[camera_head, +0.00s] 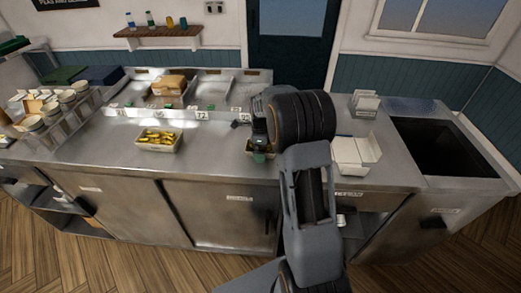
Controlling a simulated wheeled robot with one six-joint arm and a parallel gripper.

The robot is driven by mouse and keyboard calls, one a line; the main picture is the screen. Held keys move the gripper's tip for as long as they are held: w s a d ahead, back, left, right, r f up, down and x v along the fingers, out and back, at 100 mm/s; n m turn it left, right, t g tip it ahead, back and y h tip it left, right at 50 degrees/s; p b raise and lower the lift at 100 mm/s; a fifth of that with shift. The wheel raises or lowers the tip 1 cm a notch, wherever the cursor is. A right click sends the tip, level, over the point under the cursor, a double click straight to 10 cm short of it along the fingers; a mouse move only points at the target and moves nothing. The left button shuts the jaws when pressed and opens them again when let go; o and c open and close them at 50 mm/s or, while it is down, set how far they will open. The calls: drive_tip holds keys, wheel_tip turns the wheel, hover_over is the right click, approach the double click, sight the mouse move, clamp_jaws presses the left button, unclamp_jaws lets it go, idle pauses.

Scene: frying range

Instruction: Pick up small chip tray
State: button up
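A small pale tray of yellow chips (160,140) sits on the steel counter, left of centre. My gripper (259,152) is down by this second tray, pointing towards the counter. The wrist and arm hide most of the fingers, so I cannot tell whether they are open or shut, or whether they touch the tray.
An open white box (355,153) lies right of my arm, with stacked white boxes (365,103) behind it. A deep dark basin (445,145) is at the right. Labelled steel bays (200,114) line the back; cups (50,106) stand left. The counter between the trays is clear.

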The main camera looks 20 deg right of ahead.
drive_tip(key=c, duration=1.4)
drive_tip(key=shift+r, duration=0.1)
